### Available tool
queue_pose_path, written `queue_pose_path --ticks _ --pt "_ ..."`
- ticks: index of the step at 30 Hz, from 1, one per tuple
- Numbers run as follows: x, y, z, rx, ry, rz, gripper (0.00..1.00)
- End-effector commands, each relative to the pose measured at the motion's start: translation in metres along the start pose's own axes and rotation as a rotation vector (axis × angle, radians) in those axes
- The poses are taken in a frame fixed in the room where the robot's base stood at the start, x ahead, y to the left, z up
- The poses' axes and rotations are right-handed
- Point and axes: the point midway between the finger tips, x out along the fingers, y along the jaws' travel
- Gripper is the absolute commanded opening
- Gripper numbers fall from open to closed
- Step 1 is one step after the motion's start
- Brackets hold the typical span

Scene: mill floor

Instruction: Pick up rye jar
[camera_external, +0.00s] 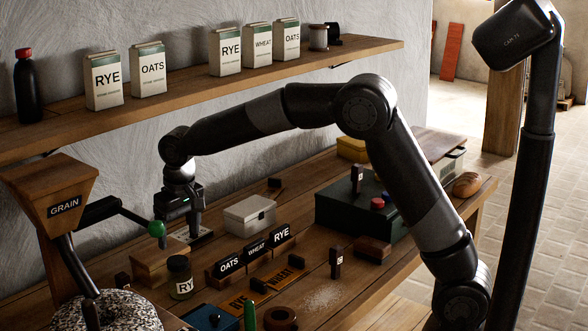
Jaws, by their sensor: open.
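The rye jar (181,278) is a small glass jar with a dark lid and a label reading RY, the rest not readable. It stands upright on the workbench, in front of a wooden block. My gripper (180,226) hangs from the arm above and behind the jar, over the wooden block (150,262). It is open and apart from the jar. Its fingertips are small and partly hidden in the dark.
A shelf (200,87) with paper bags runs above the bench.

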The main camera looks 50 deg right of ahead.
Motion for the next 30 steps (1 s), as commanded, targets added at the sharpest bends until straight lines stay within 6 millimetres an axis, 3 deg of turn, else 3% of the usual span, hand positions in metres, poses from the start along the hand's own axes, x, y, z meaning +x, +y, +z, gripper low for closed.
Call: queue_pose_path --ticks 6,12,20,30 --pt "0.022 -0.008 -0.005 -0.001 -0.009 0.005 0.81" --pt "0.054 -0.007 -0.004 -0.001 -0.010 0.005 0.81" --pt "0.071 -0.006 -0.004 0.000 -0.007 0.004 0.81" --pt "0.115 -0.001 -0.004 0.000 -0.008 0.004 0.81"
